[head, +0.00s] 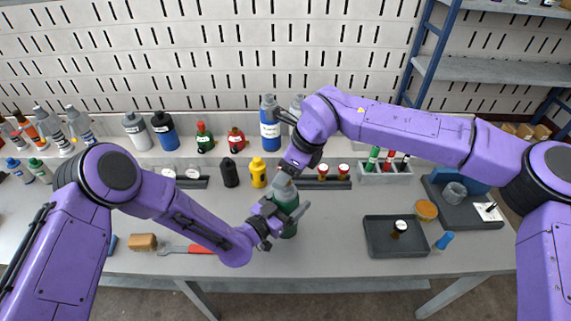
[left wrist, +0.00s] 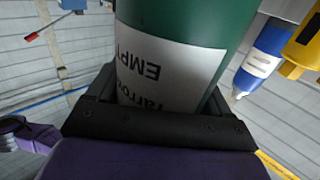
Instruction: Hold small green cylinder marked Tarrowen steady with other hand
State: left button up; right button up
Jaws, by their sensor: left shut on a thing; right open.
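The green cylinder (head: 287,197) stands upright near the middle of the table, with a grey top. In the left wrist view the cylinder (left wrist: 180,25) has a white label, partly hidden, reading roughly "Tarrow" and "EMP". My left gripper (head: 282,213) is shut on the cylinder's body from the front left; its dark jaw (left wrist: 160,125) also shows below the label. My right gripper (head: 288,170) is open just over the cylinder's top. Whether it touches the top, I cannot tell.
Behind stand a yellow bottle (head: 258,172), a black bottle (head: 230,173) and a blue cylinder (head: 269,130). A dark tray (head: 378,241) with a small vial lies right. A red-handled wrench (head: 187,249) and a tan block (head: 143,242) lie front left.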

jog(key=shift+f, duration=0.35)
grip_shut()
jog(key=m+t, duration=0.1)
jog(key=m, duration=0.2)
jog(key=m+t+h, duration=0.1)
jog(key=m, duration=0.2)
jog(key=shift+h, duration=0.3)
jog(key=shift+o, duration=0.8)
grip_release()
jog(key=shift+m, duration=0.3)
jog(key=shift+r, duration=0.1)
